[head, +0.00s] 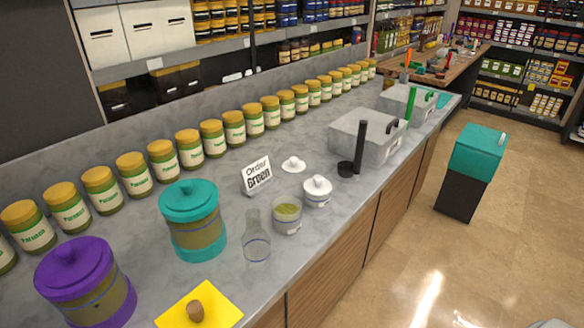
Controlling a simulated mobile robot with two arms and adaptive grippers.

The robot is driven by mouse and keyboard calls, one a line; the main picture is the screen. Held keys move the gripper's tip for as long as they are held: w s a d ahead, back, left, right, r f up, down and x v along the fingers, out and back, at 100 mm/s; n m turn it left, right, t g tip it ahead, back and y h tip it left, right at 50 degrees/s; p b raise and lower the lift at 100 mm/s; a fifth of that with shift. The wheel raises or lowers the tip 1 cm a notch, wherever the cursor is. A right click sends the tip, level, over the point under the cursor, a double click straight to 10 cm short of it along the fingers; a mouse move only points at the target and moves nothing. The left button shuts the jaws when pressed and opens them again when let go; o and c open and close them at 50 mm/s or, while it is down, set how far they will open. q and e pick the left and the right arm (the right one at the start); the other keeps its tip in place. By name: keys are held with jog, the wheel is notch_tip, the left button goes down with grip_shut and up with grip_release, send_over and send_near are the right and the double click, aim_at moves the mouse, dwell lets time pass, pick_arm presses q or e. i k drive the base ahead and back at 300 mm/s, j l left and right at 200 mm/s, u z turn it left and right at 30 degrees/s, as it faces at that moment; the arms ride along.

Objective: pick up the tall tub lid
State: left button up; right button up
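Several lidded tubs stand on the grey counter (330,130). A tub (194,236) with a teal lid (188,200) and teal base stands left of the middle. A tub (95,302) with a purple lid (72,262) is at the lower left. A clear open tub (287,222) holds green contents. Behind it a small white tub (317,198) wears a white knobbed lid (317,183). Another white knobbed lid (293,164) lies loose on the counter. I cannot tell which of these lids is the tall tub lid. Neither gripper is in view.
A glass flask (256,240) and an "Order Green" sign (257,175) stand near the tubs. A brown stopper (195,310) rests on a yellow square (222,308). Yellow-lidded jars (189,148) line the back. Grey boxes (366,138) stand right; a teal-topped bin (475,165) is on the floor.

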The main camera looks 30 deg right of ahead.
aim_at(293, 166)
jog(key=u, duration=0.35)
jog(key=l+u, duration=0.25)
jog(key=l, duration=0.3)
jog(key=l+u, duration=0.3)
jog(key=l, duration=0.25)
jog(key=k+l+u, duration=0.25)
jog(key=l, duration=0.3)
jog(key=i+l, duration=0.05)
jog(key=i, duration=0.05)
